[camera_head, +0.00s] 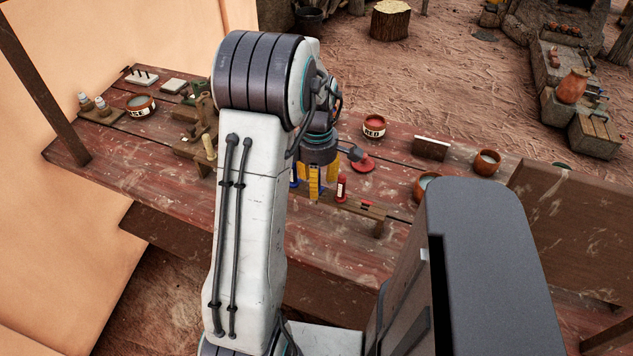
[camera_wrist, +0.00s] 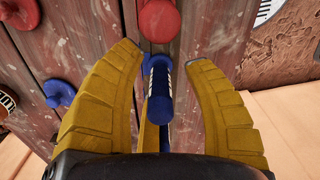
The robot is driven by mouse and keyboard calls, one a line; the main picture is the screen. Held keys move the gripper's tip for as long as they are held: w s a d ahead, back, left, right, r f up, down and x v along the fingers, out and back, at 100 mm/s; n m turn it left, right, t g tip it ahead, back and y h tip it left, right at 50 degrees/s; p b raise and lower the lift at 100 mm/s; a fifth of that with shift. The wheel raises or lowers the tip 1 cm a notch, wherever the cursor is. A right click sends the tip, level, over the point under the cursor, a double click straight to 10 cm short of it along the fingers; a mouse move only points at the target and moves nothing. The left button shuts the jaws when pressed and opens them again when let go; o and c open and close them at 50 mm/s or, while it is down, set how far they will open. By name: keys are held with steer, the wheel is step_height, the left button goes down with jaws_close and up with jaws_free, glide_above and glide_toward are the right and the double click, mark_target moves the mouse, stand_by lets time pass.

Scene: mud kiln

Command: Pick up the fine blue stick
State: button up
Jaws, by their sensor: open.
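In the wrist view a blue stick (camera_wrist: 159,98) with white marks along its sides lies in the gap between my two yellow fingers. My gripper (camera_wrist: 160,56) is open around it, with a gap visible on both sides. In the head view my gripper (camera_head: 314,194) points down over the table, by a low wooden rack (camera_head: 372,211). A bit of blue (camera_head: 294,179) shows just left of the fingers there; I cannot tell whether it is the stick. A red stick (camera_head: 341,188) stands on the rack, and its red top (camera_wrist: 158,18) is ahead of the fingers in the wrist view.
A blue knob-like piece (camera_wrist: 60,92) lies left of the fingers. A flat red piece (camera_head: 364,163), a bowl marked RED (camera_head: 374,126), a dark block (camera_head: 431,148) and a clay bowl (camera_head: 487,162) are to the right. The table's (camera_head: 140,190) left front is clear.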

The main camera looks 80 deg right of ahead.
steer(key=shift+c, duration=0.3)
jaws_close()
stand_by(0.3)
